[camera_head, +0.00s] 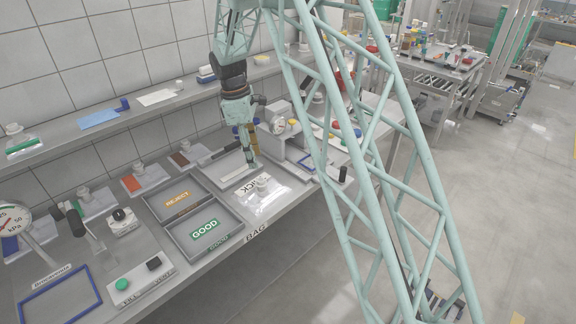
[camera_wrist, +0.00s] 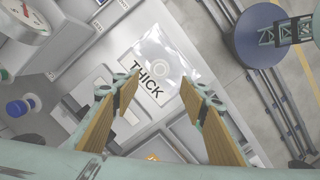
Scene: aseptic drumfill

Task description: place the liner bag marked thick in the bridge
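The clear liner bag (camera_head: 268,201) lies flat near the bench's front edge, with a pale round fitment on it. The black word THICK is beside it on a white label (camera_head: 249,186). In the wrist view the bag (camera_wrist: 172,52) and the THICK label (camera_wrist: 147,82) lie ahead of my fingertips. My gripper (camera_head: 252,163) points down just behind the label, above the bench. In the wrist view my gripper (camera_wrist: 162,90) is open, with nothing between its tan fingers. A grey raised stand (camera_head: 291,150), possibly the bridge, is right of my gripper; my lattice arm partly hides that area.
REJECT (camera_head: 176,200) and GOOD (camera_head: 207,228) trays are left of the bag. A dial gauge (camera_head: 14,219) stands at far left. A shelf (camera_head: 150,105) runs along the wall behind.

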